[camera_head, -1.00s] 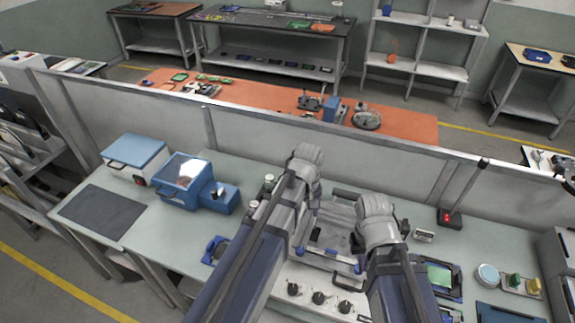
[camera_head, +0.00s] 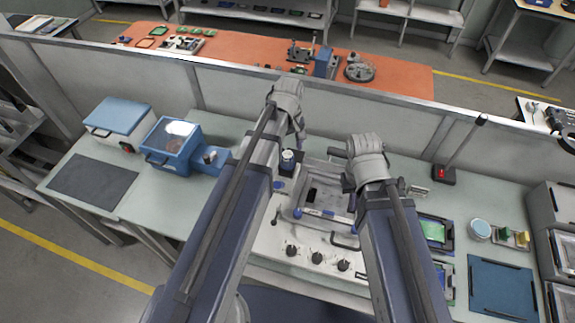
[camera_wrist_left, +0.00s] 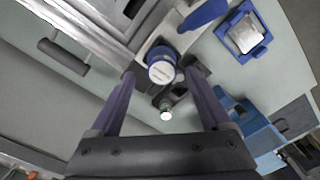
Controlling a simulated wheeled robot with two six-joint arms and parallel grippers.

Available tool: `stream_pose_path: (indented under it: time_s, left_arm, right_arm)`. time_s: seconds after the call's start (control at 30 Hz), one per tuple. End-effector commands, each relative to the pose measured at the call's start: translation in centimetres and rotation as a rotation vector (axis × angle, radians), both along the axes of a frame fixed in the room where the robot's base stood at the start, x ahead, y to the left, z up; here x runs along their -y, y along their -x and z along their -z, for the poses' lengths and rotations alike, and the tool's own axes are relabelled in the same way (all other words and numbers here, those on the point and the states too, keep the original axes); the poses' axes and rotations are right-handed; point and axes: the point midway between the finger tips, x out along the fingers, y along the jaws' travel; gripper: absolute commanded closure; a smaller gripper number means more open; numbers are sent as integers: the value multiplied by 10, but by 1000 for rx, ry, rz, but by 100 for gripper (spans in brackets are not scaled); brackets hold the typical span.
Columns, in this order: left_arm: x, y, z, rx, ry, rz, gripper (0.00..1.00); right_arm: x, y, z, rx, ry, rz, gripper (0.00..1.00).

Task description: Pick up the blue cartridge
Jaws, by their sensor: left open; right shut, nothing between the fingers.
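A round container with a white top and a blue body, which looks like the blue cartridge (camera_wrist_left: 161,70), stands in a dark holder in the left wrist view. It also shows in the head view (camera_head: 288,157), just below my left wrist. My left gripper (camera_wrist_left: 166,88) is open, with its two fingers on either side of the container and apart from it. A smaller green bottle with a pale cap (camera_wrist_left: 166,113) stands beside it. My right gripper (camera_head: 348,184) is shut and empty over the machine, mostly hidden by its own arm.
The grey machine (camera_head: 290,238) with knobs stands in front of my arms. A blue box with a window (camera_head: 170,145) is to the left, and a blue frame (camera_wrist_left: 243,36) lies nearby. A low partition (camera_head: 240,102) runs behind the bench. Green boards (camera_head: 433,230) are at right.

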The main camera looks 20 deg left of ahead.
Motion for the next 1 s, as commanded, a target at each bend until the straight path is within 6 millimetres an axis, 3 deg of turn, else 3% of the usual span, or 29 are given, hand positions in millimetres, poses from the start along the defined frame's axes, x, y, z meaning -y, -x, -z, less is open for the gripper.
stream_pose_path:
  time_s: [0.23, 0.6, 0.9, 1.0]
  left_arm:
    - [-1, 0, 9, 0, 0, 0, 19]
    - [-2, 1, 51, 0, 0, 1, 19]
    - [-2, 0, 51, 0, 0, 1, 19]
    - [-2, 1, 51, 0, 0, 1, 31]
  right_arm:
    - [0, 0, 9, 0, 0, -2, 100]
    - [0, 0, 51, -1, 2, -11, 100]
    - [0, 0, 51, -1, 2, -12, 100]
    - [0, 0, 50, -1, 2, -12, 100]
